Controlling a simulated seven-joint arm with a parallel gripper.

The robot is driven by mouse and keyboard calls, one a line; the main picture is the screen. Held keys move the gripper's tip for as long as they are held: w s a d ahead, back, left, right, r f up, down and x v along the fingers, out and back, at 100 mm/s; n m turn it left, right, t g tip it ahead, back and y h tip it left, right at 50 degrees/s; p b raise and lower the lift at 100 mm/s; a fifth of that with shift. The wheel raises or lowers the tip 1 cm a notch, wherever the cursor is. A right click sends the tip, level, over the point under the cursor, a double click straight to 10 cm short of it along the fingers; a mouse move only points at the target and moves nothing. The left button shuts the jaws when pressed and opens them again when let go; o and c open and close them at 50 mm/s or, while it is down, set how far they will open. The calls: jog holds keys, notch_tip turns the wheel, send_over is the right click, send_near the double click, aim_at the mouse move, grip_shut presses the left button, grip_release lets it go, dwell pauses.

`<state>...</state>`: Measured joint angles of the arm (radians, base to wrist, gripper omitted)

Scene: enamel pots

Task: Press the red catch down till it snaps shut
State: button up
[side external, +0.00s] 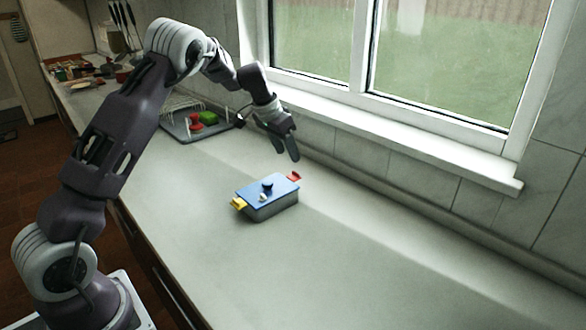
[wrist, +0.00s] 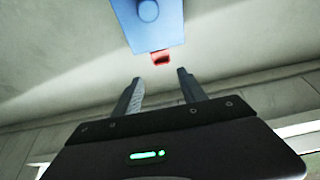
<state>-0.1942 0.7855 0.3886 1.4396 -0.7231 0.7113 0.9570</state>
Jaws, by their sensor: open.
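A grey pot (side external: 270,210) with a blue lid (side external: 258,190) stands on the counter. The red catch (side external: 294,177) sticks out at its far right end, and a yellow catch (side external: 239,203) is at the near left end. My gripper (side external: 287,158) is open and empty, above the counter beyond the red catch and apart from it. In the wrist view the red catch (wrist: 161,58) sits at the edge of the blue lid (wrist: 150,22), ahead of and between the fingertips of my gripper (wrist: 160,76). Whether the catch is raised is hard to tell.
A rack tray (side external: 185,130) with a green item (side external: 208,118) and a red item (side external: 194,122) lies behind, to the left. The window sill (side external: 400,118) and tiled wall run close behind my gripper. The counter right of the pot is clear.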

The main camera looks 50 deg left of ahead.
aim_at(293, 177)
jog(key=x, duration=0.8)
jog(key=shift+a, duration=0.2)
jog(key=shift+s, duration=0.1)
jog(key=shift+c, duration=0.4)
jog(key=shift+r, duration=0.1)
grip_shut()
